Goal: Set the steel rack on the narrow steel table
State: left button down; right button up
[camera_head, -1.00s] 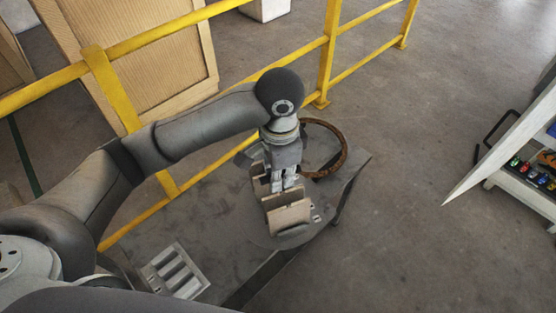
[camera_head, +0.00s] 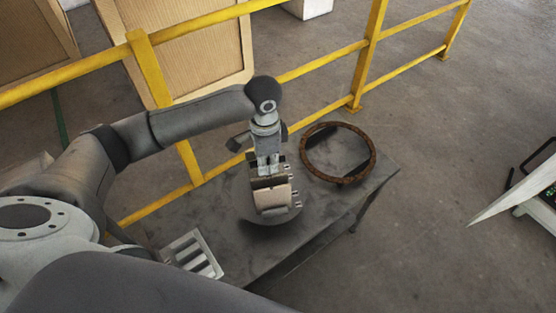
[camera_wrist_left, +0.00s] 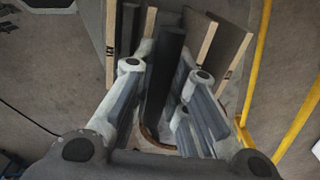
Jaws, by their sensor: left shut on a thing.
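My left gripper (camera_head: 269,168) points down and is shut on the dark upright handle (camera_wrist_left: 164,80) of the steel rack. The rack, with a rounded grey base (camera_head: 288,214), carries upright panels (camera_head: 272,194) with pale edges; in the left wrist view panels (camera_wrist_left: 229,50) stand on both sides of the fingers. The narrow steel table (camera_head: 215,208) is dark grey and runs along the yellow railing. The rack is over the middle of the table, with a dark shadow close below; I cannot tell whether it touches. My right gripper is not in view.
A rusty brown ring (camera_head: 372,165) lies at the table's far right end. A pale slotted tray (camera_head: 195,256) is at the near left. The yellow railing (camera_head: 360,60) stands behind the table. The tabletop between tray and rack is clear.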

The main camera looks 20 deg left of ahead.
pick_arm(q)
jog(key=shift+w+a+f, duration=0.3)
jog(key=shift+a+f, duration=0.25)
jog(key=shift+f, duration=0.05)
jog(key=shift+w+a+f, duration=0.1)
jog(key=shift+a+f, duration=0.05)
jog(key=shift+f, duration=0.75)
jog(key=shift+a+f, duration=0.1)
jog(key=shift+f, duration=0.8)
jog(key=c, duration=1.9)
grip_release()
jog(key=shift+f, duration=0.2)
jog(key=o, duration=0.5)
jog(key=shift+c, duration=0.2)
jog(key=shift+r, duration=0.15)
